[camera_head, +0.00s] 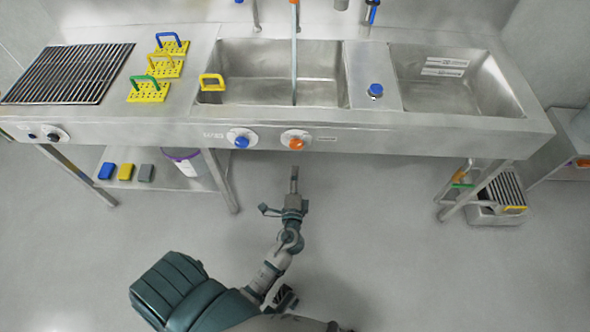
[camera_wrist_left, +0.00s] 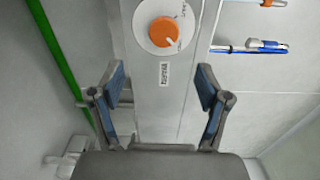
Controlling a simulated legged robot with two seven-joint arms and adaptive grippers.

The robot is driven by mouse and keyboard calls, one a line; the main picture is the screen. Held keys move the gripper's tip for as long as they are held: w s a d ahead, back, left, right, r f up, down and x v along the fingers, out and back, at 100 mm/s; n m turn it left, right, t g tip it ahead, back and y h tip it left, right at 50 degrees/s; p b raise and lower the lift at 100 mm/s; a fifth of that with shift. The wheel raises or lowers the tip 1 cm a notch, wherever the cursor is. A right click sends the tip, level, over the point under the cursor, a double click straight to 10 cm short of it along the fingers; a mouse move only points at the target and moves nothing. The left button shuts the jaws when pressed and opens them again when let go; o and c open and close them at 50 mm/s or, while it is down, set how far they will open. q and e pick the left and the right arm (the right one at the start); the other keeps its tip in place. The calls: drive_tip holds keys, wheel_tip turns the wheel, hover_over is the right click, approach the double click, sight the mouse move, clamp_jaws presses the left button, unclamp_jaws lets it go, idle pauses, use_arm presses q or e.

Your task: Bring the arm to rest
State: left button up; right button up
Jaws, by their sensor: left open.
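My left arm (camera_head: 268,275) reaches forward over the floor in front of the steel sink unit. My left gripper (camera_head: 293,178) is below the unit's front edge in the head view, in line with the orange knob (camera_head: 296,140). In the left wrist view the left gripper (camera_wrist_left: 160,75) is open, with its two blue-padded fingers wide apart and nothing between them. The orange knob also shows beyond the fingers in that view (camera_wrist_left: 163,31). My right gripper is not in view.
The steel sink unit (camera_head: 420,134) spans the back, with a blue knob (camera_head: 241,140) and two basins. Yellow perforated pieces with handles (camera_head: 147,92) stand beside a black grate (camera_head: 65,75). A lower shelf (camera_head: 130,158) holds small blocks. The floor at right (camera_head: 380,240) is clear.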

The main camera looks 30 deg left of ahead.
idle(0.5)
use_arm(q)
drive_tip(key=s+d+f+n+g+h+p, duration=0.25)
drive_tip(key=s+f, duration=0.25)
drive_tip(key=f, duration=0.5)
drive_tip(key=s+d+f+n+g+h+p, duration=0.15)
drive_tip(key=s+f+g, duration=0.3)
drive_tip(key=f, duration=0.55)
drive_tip(key=s+d+f+n+g+h+p, duration=0.2)
drive_tip(key=s+f, duration=0.4)
drive_tip(key=s, duration=0.4)
drive_tip(key=s+d+f+n+g+h+p, duration=0.1)
drive_tip(key=s+f+n+g+h+p, duration=0.1)
drive_tip(key=s+f, duration=0.4)
drive_tip(key=s+n+g+h, duration=0.1)
drive_tip(key=s+g, duration=0.1)
drive_tip(key=s, duration=0.2)
drive_tip(key=shift+s+d+f+n+g, duration=0.15)
drive_tip(key=shift+s+d+n+g, duration=0.2)
drive_tip(key=shift+s+n+g, duration=0.05)
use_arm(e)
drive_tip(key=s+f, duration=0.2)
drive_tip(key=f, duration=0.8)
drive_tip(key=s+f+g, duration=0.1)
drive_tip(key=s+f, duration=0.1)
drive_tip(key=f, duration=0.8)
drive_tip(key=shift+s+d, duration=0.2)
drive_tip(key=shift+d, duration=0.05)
